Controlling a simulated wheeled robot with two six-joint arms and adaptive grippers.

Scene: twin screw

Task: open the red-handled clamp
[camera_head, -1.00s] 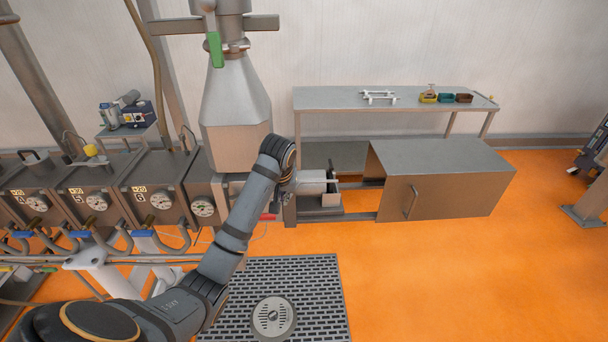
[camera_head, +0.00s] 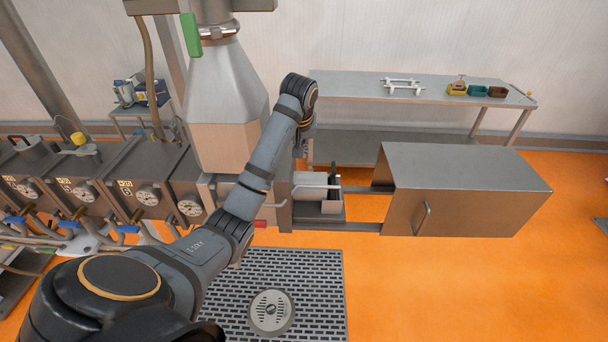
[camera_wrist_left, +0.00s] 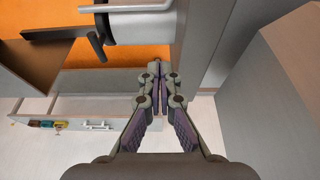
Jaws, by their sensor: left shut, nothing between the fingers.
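The red handle (camera_head: 260,223) of the clamp is a small red piece low beside my left forearm in the head view, under the machine's barrel end. My arm hides most of the clamp around it. My left gripper (camera_wrist_left: 159,80) is shut and empty in the left wrist view, its fingertips together in front of grey metal surfaces. No red handle shows in the left wrist view. My right gripper is in neither view.
The steel hopper (camera_head: 228,90) stands just left of my wrist. A green handle (camera_head: 190,35) is above it. A steel cabinet (camera_head: 465,190) stands to the right, before a bench (camera_head: 350,88). A floor grate (camera_head: 320,285) lies in front; orange floor at right is clear.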

